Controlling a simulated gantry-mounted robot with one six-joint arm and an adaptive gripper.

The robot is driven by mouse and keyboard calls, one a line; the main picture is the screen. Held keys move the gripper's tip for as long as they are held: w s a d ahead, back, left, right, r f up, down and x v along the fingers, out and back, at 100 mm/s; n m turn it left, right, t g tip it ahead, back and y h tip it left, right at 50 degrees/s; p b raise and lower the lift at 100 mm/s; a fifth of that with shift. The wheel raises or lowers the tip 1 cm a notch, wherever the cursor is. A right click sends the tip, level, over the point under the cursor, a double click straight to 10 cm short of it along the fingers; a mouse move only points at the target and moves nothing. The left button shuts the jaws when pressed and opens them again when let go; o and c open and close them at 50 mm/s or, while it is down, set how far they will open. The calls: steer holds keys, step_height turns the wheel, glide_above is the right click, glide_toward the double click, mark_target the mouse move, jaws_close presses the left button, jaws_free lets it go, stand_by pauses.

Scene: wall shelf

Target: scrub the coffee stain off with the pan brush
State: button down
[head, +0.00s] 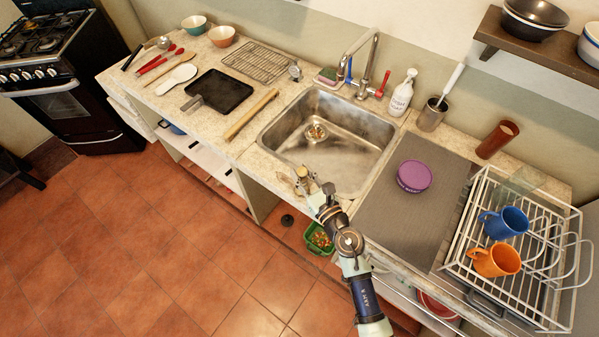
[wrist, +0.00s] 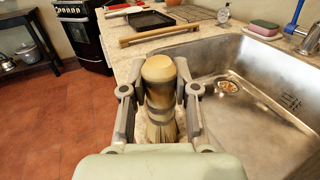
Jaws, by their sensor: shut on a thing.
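My gripper (head: 316,197) is at the front left rim of the sink; it also shows in the wrist view (wrist: 160,95). It is shut on the pan brush (wrist: 159,72), which has a rounded wooden top and pale bristles pointing down. In the head view the brush (head: 301,174) is small and partly hidden by the gripper. The bristles are at or just above the counter strip beside the sink; I cannot tell if they touch. A brownish mark that may be the coffee stain (head: 288,179) shows beside the brush, mostly hidden.
The metal sink (head: 345,150) lies right of the brush. A grey mat (head: 405,220) with a purple tin (head: 414,176) and a dish rack (head: 461,235) with mugs are to the right.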

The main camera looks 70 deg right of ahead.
steer(key=shift+s+d, duration=0.35)
steer(key=shift+d, duration=0.05)
steer(key=shift+w+d, duration=0.1)
steer(key=shift+d, duration=0.35)
steer(key=shift+w+d+f, duration=0.1)
steer(key=shift+w+d, duration=0.15)
steer(key=shift+w, duration=0.15)
steer(key=shift+w+a, duration=0.1)
steer(key=shift+w, duration=0.35)
steer(key=shift+w+a+p, duration=0.3)
steer(key=shift+a+p, duration=0.1)
steer(key=shift+s+a, duration=0.1)
steer(key=shift+a, duration=0.3)
